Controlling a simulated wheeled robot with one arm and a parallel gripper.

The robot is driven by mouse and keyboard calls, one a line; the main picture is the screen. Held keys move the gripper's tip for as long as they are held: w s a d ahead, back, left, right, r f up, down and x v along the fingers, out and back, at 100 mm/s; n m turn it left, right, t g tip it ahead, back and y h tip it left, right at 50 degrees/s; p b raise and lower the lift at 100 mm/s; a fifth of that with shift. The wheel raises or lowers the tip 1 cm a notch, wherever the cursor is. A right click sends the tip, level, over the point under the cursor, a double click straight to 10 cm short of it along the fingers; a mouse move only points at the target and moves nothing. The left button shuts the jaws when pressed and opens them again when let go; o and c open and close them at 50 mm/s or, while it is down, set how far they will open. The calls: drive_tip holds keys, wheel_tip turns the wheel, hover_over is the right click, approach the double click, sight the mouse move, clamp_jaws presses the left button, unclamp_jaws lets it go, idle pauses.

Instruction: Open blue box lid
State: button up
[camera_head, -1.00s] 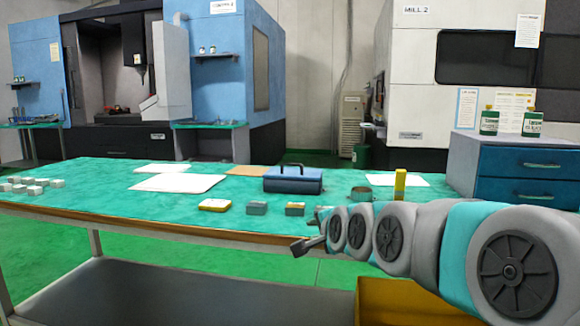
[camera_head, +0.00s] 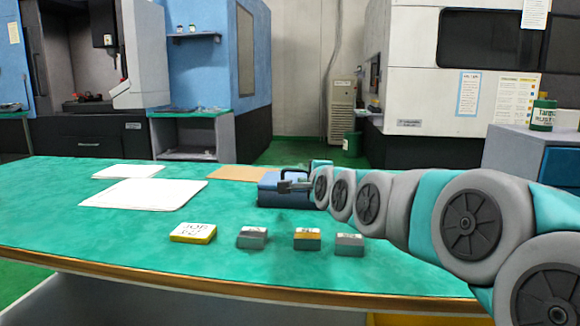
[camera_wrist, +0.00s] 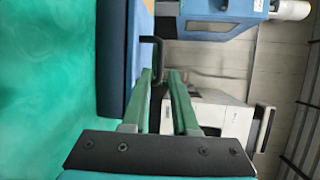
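The blue box (camera_head: 268,196) sits on the green table, partly hidden behind my arm. It also fills the upper left of the wrist view (camera_wrist: 120,60), where its black handle (camera_wrist: 157,45) sticks out beside the fingertips. The lid looks closed, though my arm covers much of it. My gripper (camera_head: 285,186) is at the box in the head view. In the wrist view my gripper's two green fingers (camera_wrist: 160,72) are apart with a clear gap. The handle is near the left fingertip; I cannot tell whether they touch.
White papers (camera_head: 145,193) and a brown sheet (camera_head: 238,173) lie left of the box. A yellow-sided block (camera_head: 194,233) and several small grey blocks (camera_head: 252,237) stand along the table's front. A blue drawer cabinet (camera_head: 560,175) is at the right.

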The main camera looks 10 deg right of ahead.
sight(296, 171)
drive_tip(key=shift+w+a+f+p, duration=0.1)
drive_tip(key=shift+w+f, duration=0.1)
drive_tip(key=shift+w, duration=1.05)
drive_tip(key=shift+w+a+f+p, duration=0.15)
drive_tip(key=shift+w+f, duration=0.1)
drive_tip(key=shift+w, duration=0.95)
drive_tip(key=shift+w+a+f+p, duration=0.1)
drive_tip(key=shift+w+f, duration=0.1)
drive_tip(key=shift+w, duration=1.05)
clamp_jaws()
